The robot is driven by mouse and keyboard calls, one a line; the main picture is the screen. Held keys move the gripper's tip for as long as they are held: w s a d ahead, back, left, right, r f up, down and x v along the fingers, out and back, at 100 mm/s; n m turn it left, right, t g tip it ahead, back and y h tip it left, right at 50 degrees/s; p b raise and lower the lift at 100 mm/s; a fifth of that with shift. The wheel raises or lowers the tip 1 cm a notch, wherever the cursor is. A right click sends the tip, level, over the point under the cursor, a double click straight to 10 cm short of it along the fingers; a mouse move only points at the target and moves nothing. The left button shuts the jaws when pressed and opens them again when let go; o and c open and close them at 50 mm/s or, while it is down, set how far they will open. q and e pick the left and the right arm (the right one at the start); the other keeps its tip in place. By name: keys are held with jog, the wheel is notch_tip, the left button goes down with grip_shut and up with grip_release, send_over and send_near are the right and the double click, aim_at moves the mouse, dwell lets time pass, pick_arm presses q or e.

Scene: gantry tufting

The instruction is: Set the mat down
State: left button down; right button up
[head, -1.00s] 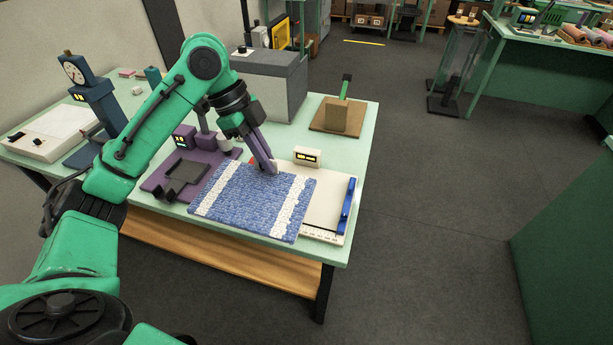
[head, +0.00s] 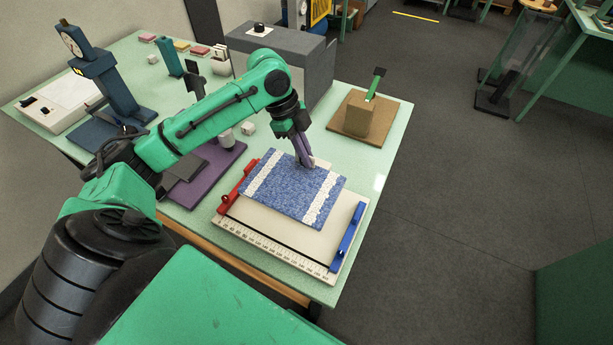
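The blue mat (head: 292,189) with a white band near each end is over the cream board (head: 272,238), covering its back and middle part. I cannot tell whether the mat touches the board or hangs just above it. My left gripper (head: 307,165) points down at the mat's back edge, and its purple fingers look closed on that edge. The board has a red bar (head: 237,188) on its left side, a blue bar (head: 347,236) on its right and a ruler scale along its front. My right gripper is not in view.
A purple device (head: 205,175) stands left of the board, partly behind my arm. A wooden block with a green handle (head: 366,115) stands on a brown base behind it. A grey box (head: 280,62) is at the back. The green table's right edge is close to the board.

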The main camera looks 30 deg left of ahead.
pick_arm(q)
jog(key=f, duration=0.2)
jog(key=w+f, duration=0.1)
jog(key=f, duration=0.2)
jog(key=shift+p, duration=0.3)
notch_tip(320, 180, down, 3)
jog(key=shift+w+r, duration=0.15)
jog(key=shift+r, duration=0.05)
jog(key=shift+s+f+p, duration=0.2)
jog(key=shift+f+p, duration=0.15)
jog(key=shift+f, duration=0.85)
jog(key=c, duration=1.5)
grip_release()
jog(key=o, duration=0.4)
jog(key=shift+o, duration=0.2)
jog(key=shift+w, duration=0.1)
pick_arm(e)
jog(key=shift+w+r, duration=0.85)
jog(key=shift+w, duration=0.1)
